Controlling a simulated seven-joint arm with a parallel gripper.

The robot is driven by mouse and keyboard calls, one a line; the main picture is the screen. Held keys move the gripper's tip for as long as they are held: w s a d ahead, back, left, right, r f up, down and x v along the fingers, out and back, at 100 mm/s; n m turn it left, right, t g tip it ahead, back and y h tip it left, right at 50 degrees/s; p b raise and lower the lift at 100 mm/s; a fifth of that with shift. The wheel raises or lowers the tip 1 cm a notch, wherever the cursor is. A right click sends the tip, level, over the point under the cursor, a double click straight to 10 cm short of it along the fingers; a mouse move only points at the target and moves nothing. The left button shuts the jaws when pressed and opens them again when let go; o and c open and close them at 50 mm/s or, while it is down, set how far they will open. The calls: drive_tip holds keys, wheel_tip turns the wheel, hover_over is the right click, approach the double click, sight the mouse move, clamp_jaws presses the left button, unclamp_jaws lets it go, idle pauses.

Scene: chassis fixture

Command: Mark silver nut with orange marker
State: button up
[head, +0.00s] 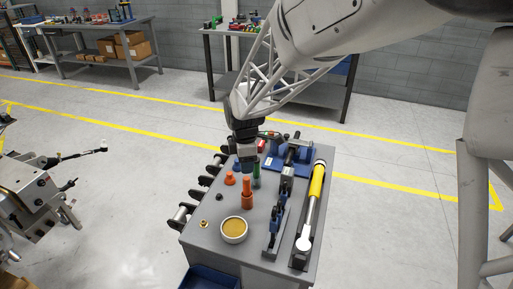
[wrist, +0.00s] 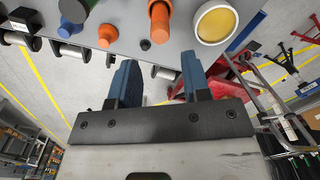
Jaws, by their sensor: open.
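An upright orange cylinder with a narrower top, which looks like the orange marker (head: 247,193), stands on the grey cart top; the wrist view shows it at the top edge (wrist: 160,22). My gripper (head: 246,168) is above the cart, behind the marker in the head view. In the wrist view its two blue fingers (wrist: 160,82) are apart with nothing between them. I cannot make out a silver nut for certain. A small brass-coloured piece (head: 203,224) and a small dark piece (head: 219,197) lie left of the marker.
A green cylinder (head: 256,178) and a short orange piece (head: 230,179) stand near the marker. A white bowl (head: 234,239), blue-handled tool (head: 273,232) and yellow tool (head: 318,182) crowd the cart's front and right. A metal chassis (head: 28,188) is at left.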

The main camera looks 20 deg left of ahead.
sight(246, 178)
drive_tip(key=shift+f, duration=4.2)
drive_tip(key=c, duration=0.8)
drive_tip(key=shift+r, duration=0.15)
drive_tip(key=shift+r, duration=3.6)
